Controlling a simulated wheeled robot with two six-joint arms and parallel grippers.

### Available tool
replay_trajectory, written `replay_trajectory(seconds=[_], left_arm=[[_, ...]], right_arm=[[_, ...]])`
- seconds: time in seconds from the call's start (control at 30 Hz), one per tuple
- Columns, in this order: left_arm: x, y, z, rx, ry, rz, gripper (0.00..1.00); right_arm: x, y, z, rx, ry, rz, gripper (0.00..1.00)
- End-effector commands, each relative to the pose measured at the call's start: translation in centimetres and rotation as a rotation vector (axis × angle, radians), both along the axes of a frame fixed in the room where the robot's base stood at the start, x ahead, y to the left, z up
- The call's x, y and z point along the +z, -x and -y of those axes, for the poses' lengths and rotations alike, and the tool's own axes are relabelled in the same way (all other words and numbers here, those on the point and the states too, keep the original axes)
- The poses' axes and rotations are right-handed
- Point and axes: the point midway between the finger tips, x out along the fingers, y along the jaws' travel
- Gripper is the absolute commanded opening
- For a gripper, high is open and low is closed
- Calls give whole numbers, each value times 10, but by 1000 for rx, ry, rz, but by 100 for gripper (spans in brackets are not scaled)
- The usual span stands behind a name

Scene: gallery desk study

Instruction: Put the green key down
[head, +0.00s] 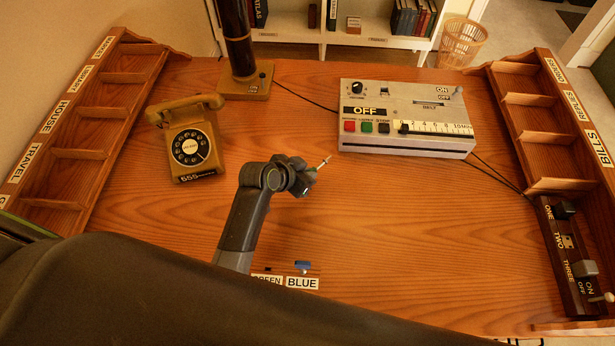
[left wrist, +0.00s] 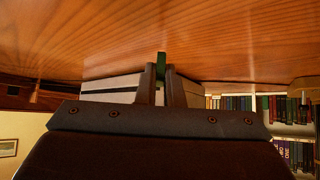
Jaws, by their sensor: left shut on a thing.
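My left gripper (head: 309,176) is over the middle of the wooden desk, shut on the green key. In the head view the key's thin silvery shaft (head: 323,162) sticks out from the fingers, pointing up and to the right. In the left wrist view the green part of the key (left wrist: 161,58) shows between the two fingers (left wrist: 161,85). A blue key (head: 302,266) is at the desk's front, just behind the BLUE label (head: 302,283). The GREEN label (head: 268,280) beside it is partly hidden by my arm. My right gripper is not in view.
A yellow dial telephone (head: 189,150) stands left of my gripper. A grey control box (head: 405,115) stands at the back right, a lamp base (head: 245,85) at the back. Wooden racks line both sides, with switches (head: 565,242) at the right. The desk's right middle (head: 430,225) is clear.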

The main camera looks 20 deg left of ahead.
Motion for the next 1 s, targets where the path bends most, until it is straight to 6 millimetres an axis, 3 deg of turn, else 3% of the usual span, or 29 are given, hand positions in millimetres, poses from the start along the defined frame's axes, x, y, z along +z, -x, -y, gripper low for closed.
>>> replay_trajectory(seconds=[0.2, 0.6, 0.63, 0.8, 1.0], left_arm=[[-28, 1, 0, 0, 0, -3, 0], [-33, 1, 0, 1, 1, -2, 0], [-34, 1, 0, 1, 1, -2, 9], [-33, 1, 0, 1, 0, -1, 29], [-33, 1, 0, 1, 0, -1, 29]], right_arm=[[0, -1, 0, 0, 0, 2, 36], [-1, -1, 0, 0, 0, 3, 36], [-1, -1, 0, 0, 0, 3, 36], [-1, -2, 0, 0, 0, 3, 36], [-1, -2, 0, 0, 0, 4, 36]])
